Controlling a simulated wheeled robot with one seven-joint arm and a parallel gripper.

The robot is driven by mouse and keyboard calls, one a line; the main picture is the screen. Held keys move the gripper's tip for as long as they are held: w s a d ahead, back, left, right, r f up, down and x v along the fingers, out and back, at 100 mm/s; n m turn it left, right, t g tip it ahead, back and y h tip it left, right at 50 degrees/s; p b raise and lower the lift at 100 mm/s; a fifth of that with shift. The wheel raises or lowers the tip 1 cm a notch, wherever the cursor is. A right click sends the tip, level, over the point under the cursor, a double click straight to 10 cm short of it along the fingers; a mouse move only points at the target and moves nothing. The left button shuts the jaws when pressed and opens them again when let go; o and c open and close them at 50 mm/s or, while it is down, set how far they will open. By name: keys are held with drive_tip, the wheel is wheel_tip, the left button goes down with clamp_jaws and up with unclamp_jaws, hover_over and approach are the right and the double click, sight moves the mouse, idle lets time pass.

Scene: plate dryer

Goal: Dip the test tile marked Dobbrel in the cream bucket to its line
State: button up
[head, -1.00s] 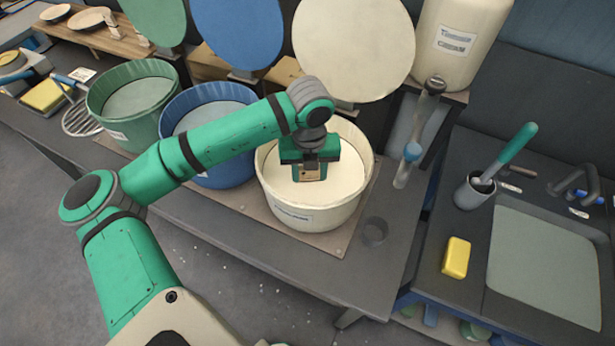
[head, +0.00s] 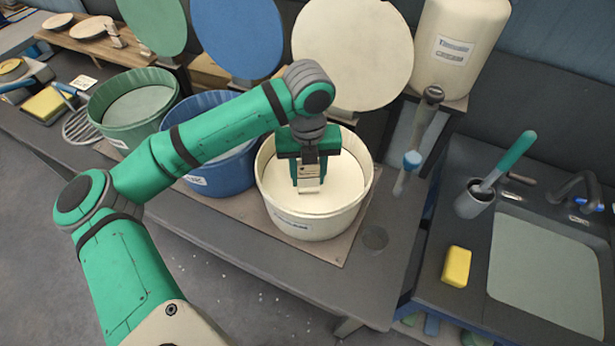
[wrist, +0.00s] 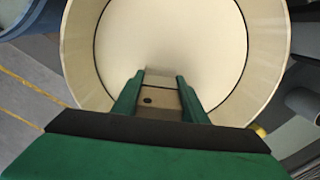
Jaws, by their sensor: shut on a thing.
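My gripper (head: 308,168) is shut on the test tile (head: 309,183), which hangs upright over the cream bucket (head: 278,218). The tile's upper part is tan with dark marks, too small to read. Its lower end is pale like the liquid. In the head view the tile's lower edge shows against the cream surface (head: 340,180); I cannot tell whether it touches. In the wrist view the tile (wrist: 160,101) sits between both fingers, with a small dark hole, and the bucket rim (wrist: 268,60) surrounds it.
A blue bucket (head: 204,180) and a green bucket (head: 112,135) stand left of the cream one. Big round lids (head: 352,50) stand behind.

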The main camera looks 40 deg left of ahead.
drive_tip(key=shift+w+r, duration=0.15)
drive_tip(key=shift+r, duration=1.15)
drive_tip(key=shift+d+r, duration=0.1)
drive_tip(key=shift+r, duration=0.55)
drive_tip(key=shift+s+r, duration=0.2)
drive_tip(key=shift+r, duration=1.3)
drive_tip(key=shift+w+r, duration=0.1)
drive_tip(key=shift+r, duration=0.85)
drive_tip(key=shift+w, duration=0.1)
